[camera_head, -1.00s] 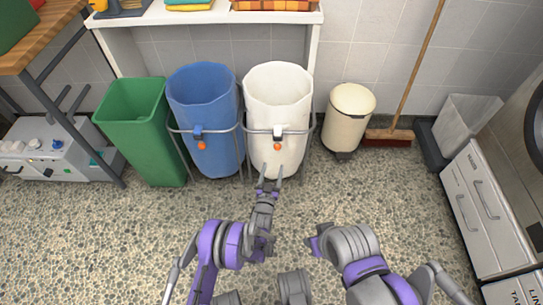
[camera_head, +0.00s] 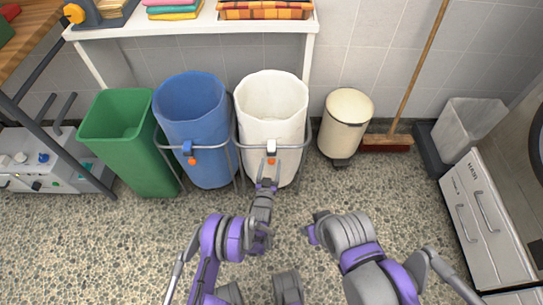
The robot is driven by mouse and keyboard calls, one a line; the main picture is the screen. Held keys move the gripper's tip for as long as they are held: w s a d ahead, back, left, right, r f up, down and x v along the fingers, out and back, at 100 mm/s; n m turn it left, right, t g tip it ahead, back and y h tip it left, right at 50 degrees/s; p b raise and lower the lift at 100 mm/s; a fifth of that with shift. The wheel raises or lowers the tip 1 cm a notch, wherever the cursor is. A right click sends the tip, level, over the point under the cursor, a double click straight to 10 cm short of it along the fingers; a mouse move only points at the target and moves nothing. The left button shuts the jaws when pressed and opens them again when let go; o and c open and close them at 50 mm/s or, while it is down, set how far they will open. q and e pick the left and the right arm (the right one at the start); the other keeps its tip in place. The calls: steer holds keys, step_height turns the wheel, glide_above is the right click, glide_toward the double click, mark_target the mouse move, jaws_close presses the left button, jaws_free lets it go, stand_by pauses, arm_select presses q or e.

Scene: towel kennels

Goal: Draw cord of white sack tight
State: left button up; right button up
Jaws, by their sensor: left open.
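The white sack (camera_head: 272,108) hangs open in a metal frame in the middle of the back row. Its front carries a white cord lock (camera_head: 271,146) with an orange piece (camera_head: 271,161) just below it. My left gripper (camera_head: 266,170) is in front of the sack, its fingers apart and pointing up near the orange piece. I cannot tell whether the fingers touch it.
A blue sack (camera_head: 197,120) with a similar orange piece stands left of the white one, and a green bin (camera_head: 130,145) further left. A cream pedal bin (camera_head: 347,112) and a broom (camera_head: 388,140) are at the right. A white shelf (camera_head: 190,27) with folded towels is behind. The pebbled floor in front is clear.

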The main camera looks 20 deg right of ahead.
arm_select(q)
steer(key=shift+w+d, duration=0.1)
steer(key=shift+w, duration=0.15)
steer(key=shift+s+r, duration=0.1)
steer(key=shift+c, duration=0.9)
jaws_close()
stand_by(0.4)
